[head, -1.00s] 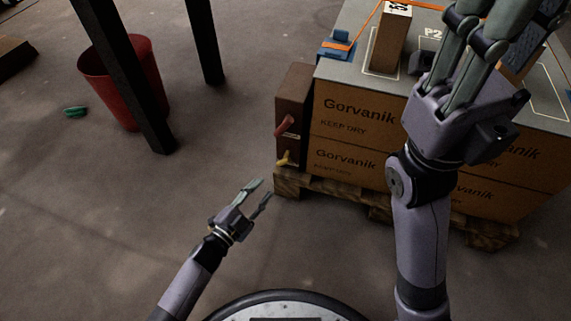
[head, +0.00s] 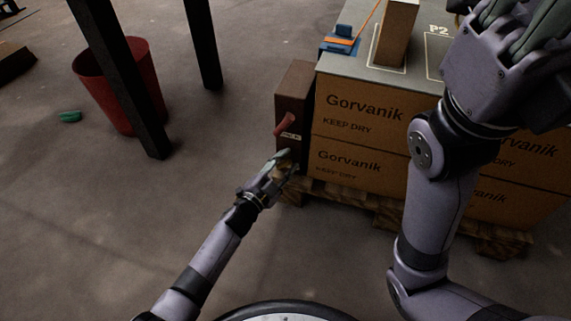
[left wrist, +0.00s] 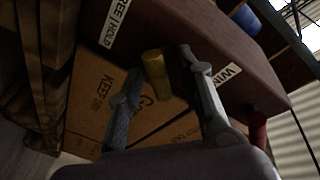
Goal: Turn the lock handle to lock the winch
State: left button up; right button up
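The winch is a brown box (head: 294,92) at the left side of the stacked cartons in the head view. It has a red handle (head: 285,124) with a small white label below it. The yellow lock handle (left wrist: 156,72) shows in the left wrist view, near a label reading "FREE | HOLD" in part; in the head view my gripper hides it. My left gripper (head: 284,162) is open at the winch's lower front. Its fingers (left wrist: 165,95) stand on either side of the yellow handle, with gaps visible. My right gripper (head: 510,25) is high at right, its fingertips out of frame.
Cartons marked "Gorvanik" (head: 365,115) stand on a wooden pallet (head: 350,197) right of the winch. A blue buckle (head: 342,42) and an orange strap (head: 368,20) lie on top. A red bin (head: 95,85) and dark posts (head: 118,75) stand left. The floor between is clear.

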pick_arm(q)
jog(key=shift+c, duration=0.4)
jog(key=shift+f, duration=0.1)
grip_shut()
jog(key=shift+s, duration=0.1)
